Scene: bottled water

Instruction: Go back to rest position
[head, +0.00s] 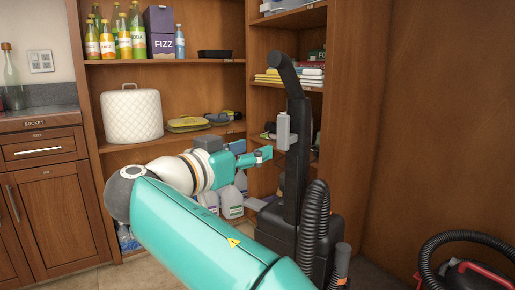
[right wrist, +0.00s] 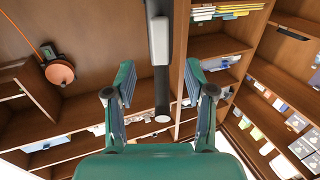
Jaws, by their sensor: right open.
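My right gripper (head: 262,153) is in front of the shelf unit in the head view, at the end of my teal and white arm, and points right. In the right wrist view its two teal fingers (right wrist: 160,80) stand wide apart with nothing gripped. The black upright vacuum cleaner (head: 296,170) stands just right of the fingertips in the head view. Its dark pole and grey box (right wrist: 159,40) show beyond and between the fingers in the wrist view; I cannot tell whether they touch. My left gripper is not in view.
A wooden shelf unit (head: 215,75) holds juice bottles (head: 107,40), a FIZZ box (head: 159,30), a white quilted cover (head: 131,115) and white jugs (head: 231,200). Clear bottles (head: 127,238) sit low behind my arm. A red and black vacuum (head: 470,275) lies at lower right.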

